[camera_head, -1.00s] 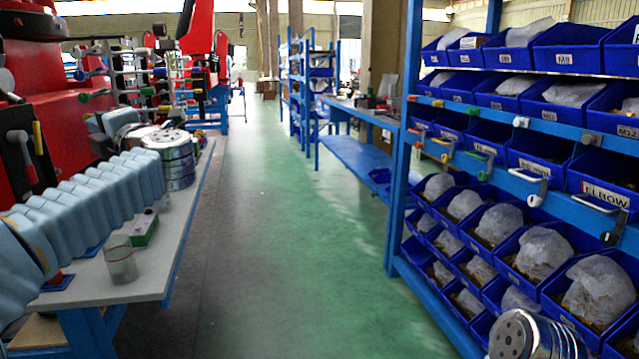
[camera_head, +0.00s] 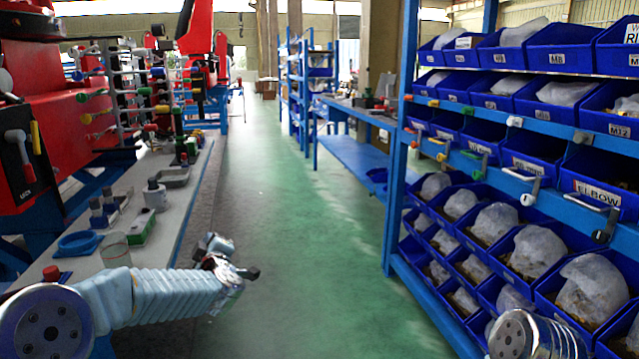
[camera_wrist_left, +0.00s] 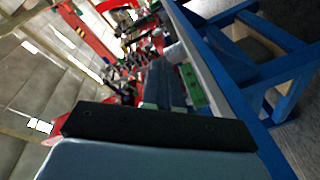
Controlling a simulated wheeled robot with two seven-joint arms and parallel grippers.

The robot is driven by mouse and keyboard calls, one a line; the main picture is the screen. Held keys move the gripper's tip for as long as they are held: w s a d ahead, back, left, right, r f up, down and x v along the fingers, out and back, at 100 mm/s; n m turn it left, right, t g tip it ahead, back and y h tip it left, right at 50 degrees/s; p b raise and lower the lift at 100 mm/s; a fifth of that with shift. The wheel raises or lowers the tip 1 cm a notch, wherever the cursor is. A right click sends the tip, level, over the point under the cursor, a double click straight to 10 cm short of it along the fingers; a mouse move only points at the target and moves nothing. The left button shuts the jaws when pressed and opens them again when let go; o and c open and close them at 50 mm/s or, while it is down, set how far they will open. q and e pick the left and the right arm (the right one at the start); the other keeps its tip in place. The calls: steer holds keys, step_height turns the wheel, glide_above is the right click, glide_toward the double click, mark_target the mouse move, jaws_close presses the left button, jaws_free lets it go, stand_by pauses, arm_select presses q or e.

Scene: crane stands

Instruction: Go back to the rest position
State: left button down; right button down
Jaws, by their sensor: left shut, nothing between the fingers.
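My left arm comes in from the lower left in the head view, in a pale blue ribbed sleeve. My left gripper (camera_head: 232,262) is out past the right edge of the workbench (camera_head: 188,199), over the aisle, with nothing held. It is shut. In the left wrist view the workbench (camera_wrist_left: 214,62) is tilted, and a dark flat part of my gripper fills the lower middle. My right gripper is not in view; only a metal joint of mine shows at the bottom right of the head view.
Bottles, a glass jar (camera_head: 115,250), a green box (camera_head: 141,232) and a blue ring (camera_head: 79,243) stand on the workbench. Red machinery (camera_head: 60,120) is behind it. A blue shelf rack (camera_head: 396,220) with several bins lines the right. The green aisle floor (camera_head: 290,230) is clear.

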arm_select(q)
steer(key=s+d+f+m+g+h, duration=0.25)
steer(key=s+f, duration=0.25)
steer(key=f, duration=0.6)
steer(key=s+d+f+m+g+h, duration=0.25)
steer(key=s+d+f+m, duration=0.2)
steer(key=f, duration=0.65)
steer(key=s+d+f+m+g+h, duration=0.25)
steer(key=s+f, duration=0.25)
steer(key=f, duration=0.6)
steer(key=s+d+f+m+g+h, duration=0.1)
steer(key=s+d+f+g, duration=0.1)
steer(key=s, duration=0.6)
steer(key=s+d+f+m+g+h, duration=0.1)
steer(key=s+d+f+g, duration=0.1)
steer(key=s+f, duration=0.3)
steer(key=s+d+f+m+g+h, duration=0.1)
steer(key=s+f+g, duration=0.3)
steer(key=s, duration=0.8)
steer(key=shift+s+d+f+m, duration=0.25)
steer(key=shift+s+d+m, duration=0.1)
steer(key=shift+d+m, duration=0.15)
steer(key=shift+h, duration=0.25)
